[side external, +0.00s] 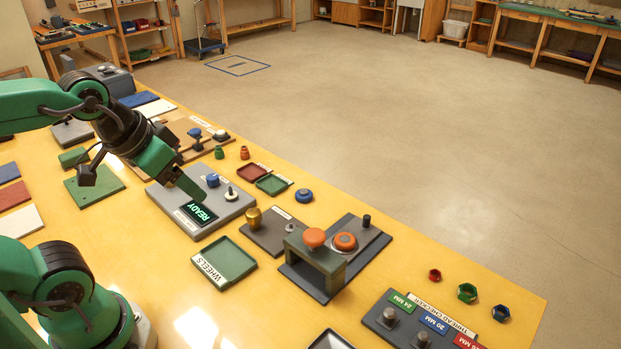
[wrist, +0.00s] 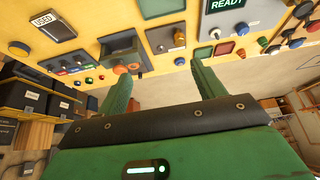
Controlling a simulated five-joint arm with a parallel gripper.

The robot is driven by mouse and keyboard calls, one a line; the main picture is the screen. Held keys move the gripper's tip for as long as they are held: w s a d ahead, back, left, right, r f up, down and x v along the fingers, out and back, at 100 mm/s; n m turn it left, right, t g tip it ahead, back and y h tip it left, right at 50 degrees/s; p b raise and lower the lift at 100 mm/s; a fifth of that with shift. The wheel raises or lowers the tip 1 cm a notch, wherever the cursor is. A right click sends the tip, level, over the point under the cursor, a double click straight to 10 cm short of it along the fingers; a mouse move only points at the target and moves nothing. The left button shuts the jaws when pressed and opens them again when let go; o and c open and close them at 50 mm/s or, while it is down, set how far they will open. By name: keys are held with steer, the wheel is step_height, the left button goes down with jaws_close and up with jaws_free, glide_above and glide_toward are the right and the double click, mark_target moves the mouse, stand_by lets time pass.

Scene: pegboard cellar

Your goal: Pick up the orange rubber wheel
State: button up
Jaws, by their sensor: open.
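The orange rubber wheel (side external: 345,242) appears to be the orange ring seated on a dark plate (side external: 372,246), beside a grey-green bracket (side external: 318,259).
A green tray labelled WHEELS (side external: 222,263) lies left of the bracket. A gold knob (side external: 253,217), a blue knob (side external: 304,195) and small red and green trays (side external: 271,184) stand nearby. A thread checker (side external: 415,322) with several nuts is at the front right.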

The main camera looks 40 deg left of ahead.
steer(key=n+g, duration=0.2)
steer(key=g, duration=0.4)
glide_above(345, 239)
step_height(345, 239, down, 15)
steer(key=shift+a+r, duration=0.1)
steer(key=shift+f, duration=3.9)
steer(key=c, duration=1.1)
